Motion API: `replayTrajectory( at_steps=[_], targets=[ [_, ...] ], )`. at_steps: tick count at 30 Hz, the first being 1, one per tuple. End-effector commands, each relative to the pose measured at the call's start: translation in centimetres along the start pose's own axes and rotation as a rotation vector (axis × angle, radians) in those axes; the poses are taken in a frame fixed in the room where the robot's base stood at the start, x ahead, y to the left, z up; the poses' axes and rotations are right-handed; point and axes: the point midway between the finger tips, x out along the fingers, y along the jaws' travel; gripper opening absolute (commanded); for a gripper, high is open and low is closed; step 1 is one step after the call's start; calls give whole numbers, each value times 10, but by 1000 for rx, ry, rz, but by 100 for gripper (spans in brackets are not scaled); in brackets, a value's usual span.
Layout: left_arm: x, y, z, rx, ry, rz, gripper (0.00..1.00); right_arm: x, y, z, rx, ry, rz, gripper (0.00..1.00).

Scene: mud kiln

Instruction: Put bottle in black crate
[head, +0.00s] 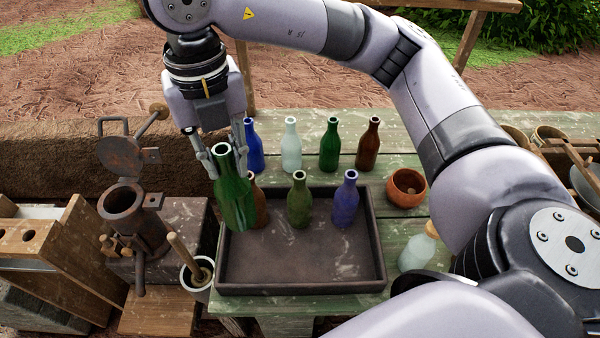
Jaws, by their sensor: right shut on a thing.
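My right gripper (224,152) is shut on a green bottle (234,200), which is upright and in front of the left part of the black crate (300,270). I cannot tell its exact height over the crate floor. A brown bottle (261,208), an olive green bottle (299,202) and a blue-violet bottle (345,203) stand along the back of the crate. The brown one is partly hidden behind the held bottle. The front of the crate is bare. My left gripper is not in view.
Behind the crate stand blue (254,148), clear (291,146), green (329,146) and dark red (368,146) bottles. An orange pot (407,188) and pale bottle (418,252) are right of it. A mortar (196,278) is left. My right arm spans the top and right.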

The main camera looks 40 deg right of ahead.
Motion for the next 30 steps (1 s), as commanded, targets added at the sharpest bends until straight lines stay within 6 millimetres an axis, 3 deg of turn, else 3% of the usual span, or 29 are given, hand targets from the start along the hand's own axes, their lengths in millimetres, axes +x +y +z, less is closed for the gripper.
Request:
replayTrajectory(
  at_steps=[5,8,24,30],
  targets=[
    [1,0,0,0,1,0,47,-5,3,-1,143,-1,-2,0],
    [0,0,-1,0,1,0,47,2,3,-2,168,2,-4,0],
    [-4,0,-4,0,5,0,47,123,4,-3,171,5,-3,0],
    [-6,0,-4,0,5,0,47,147,3,-1,171,-1,-4,0]
  ],
)
